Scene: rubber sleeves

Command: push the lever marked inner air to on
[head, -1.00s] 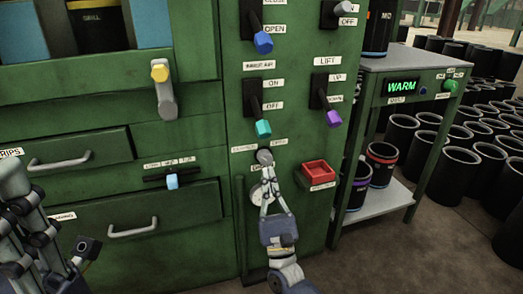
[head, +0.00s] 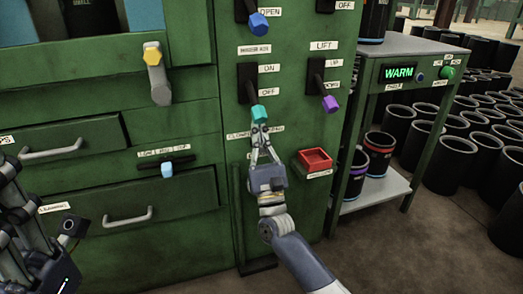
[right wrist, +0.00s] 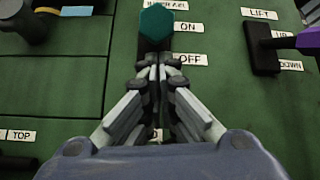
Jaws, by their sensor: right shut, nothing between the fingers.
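The inner air lever (head: 259,113) has a teal knob and hangs down by the OFF label on the green panel. It also shows in the right wrist view (right wrist: 156,28), where the ON and OFF labels stand to its right. My right gripper (head: 260,130) is shut and empty, with its fingertips just below the teal knob. I cannot tell whether they touch it. The right gripper also shows in the right wrist view (right wrist: 157,62).
The lift lever (head: 329,104) with a purple knob is right of the teal one. A blue-knobbed lever (head: 257,21) is above. A red tray (head: 315,160) sticks out at lower right. A side table (head: 395,44) stands right.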

